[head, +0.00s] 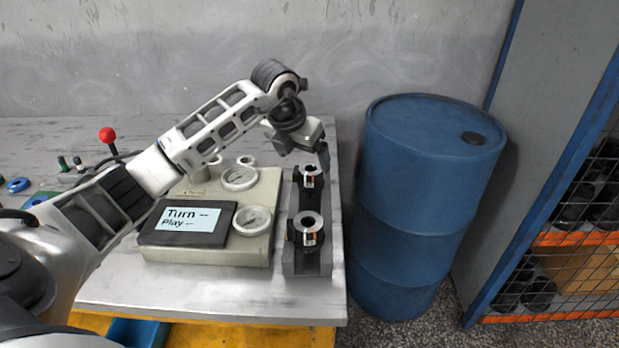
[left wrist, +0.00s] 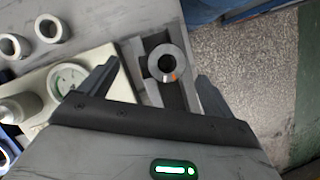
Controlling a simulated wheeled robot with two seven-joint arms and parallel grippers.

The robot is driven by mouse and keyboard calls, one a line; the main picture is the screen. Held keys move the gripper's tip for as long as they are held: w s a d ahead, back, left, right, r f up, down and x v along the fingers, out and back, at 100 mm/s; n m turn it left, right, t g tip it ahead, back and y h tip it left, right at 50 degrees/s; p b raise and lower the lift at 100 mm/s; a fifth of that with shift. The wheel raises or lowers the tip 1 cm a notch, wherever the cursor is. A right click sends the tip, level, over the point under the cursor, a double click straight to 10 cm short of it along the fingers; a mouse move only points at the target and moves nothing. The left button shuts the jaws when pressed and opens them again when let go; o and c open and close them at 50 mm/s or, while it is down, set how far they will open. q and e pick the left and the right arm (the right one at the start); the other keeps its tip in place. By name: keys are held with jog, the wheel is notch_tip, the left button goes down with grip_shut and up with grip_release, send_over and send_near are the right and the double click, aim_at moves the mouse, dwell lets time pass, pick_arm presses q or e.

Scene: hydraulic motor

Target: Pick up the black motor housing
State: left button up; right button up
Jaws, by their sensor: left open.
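Two black motor housings with grey ring tops and orange-white labels stand on a dark grey holder (head: 307,262). The far black motor housing (head: 310,180) is just below my left gripper (head: 308,157); the near one (head: 308,238) is closer to the table's front edge. My left gripper is open and empty. In the left wrist view, one housing's round grey top (left wrist: 155,66) shows between the spread fingers, with no visible contact. How far the fingertips are above it is hard to tell. My right gripper is not in view.
A beige box (head: 205,253) with gauges and a "Turn -- Play --" screen (head: 190,219) stands left of the holder. A blue barrel (head: 415,200) stands on the floor right of the table. A red-knobbed lever (head: 107,135) is at the left.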

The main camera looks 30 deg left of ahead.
aim_at(308, 167)
pick_arm(q)
jog(key=x, duration=0.4)
jog(key=shift+d+f+p, duration=0.15)
jog(key=shift+p, duration=0.2)
jog(key=shift+w+f, duration=0.25)
jog(key=shift+f, duration=0.25)
jog(key=c, duration=1.3)
jog(key=shift+r, duration=0.1)
jog(key=shift+c, duration=1)
jog(key=shift+r, duration=0.15)
